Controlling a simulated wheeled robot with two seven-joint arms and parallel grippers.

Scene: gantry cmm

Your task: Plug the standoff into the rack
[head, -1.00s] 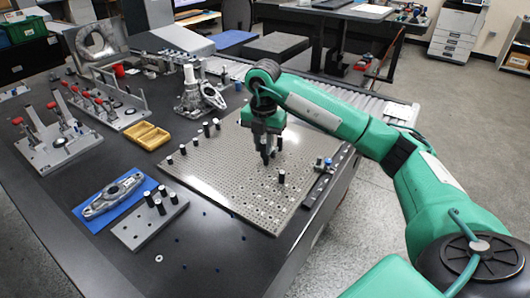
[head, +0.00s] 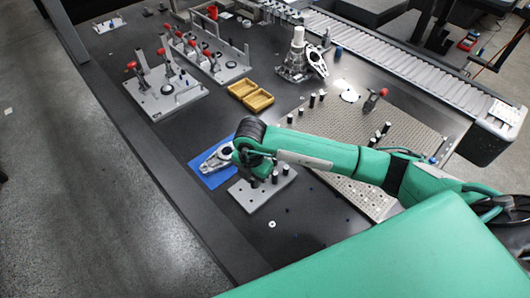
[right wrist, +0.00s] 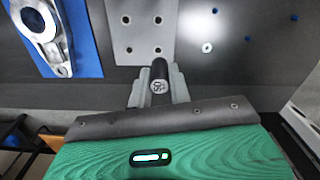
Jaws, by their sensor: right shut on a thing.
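The rack is a grey plate with holes (head: 246,194), low in the middle of the head view. Several dark standoffs stand at it, one of them at its right side (head: 286,169). My right gripper (head: 258,172) is over the rack, its fingers partly hidden by my own arm. In the right wrist view the right gripper (right wrist: 158,92) is shut on a black standoff (right wrist: 159,69), its pale end facing the camera. The rack (right wrist: 143,35) lies beyond it with open holes. I cannot tell whether the held standoff touches the rack. My left gripper is not in view.
A blue mat (head: 206,174) with a metal part (head: 216,160) lies beside the rack. The perforated plate (head: 400,130), with several standoffs, is to the right, partly behind my arm. A yellow tray (head: 250,95) stands behind. A washer (head: 272,224) lies in front.

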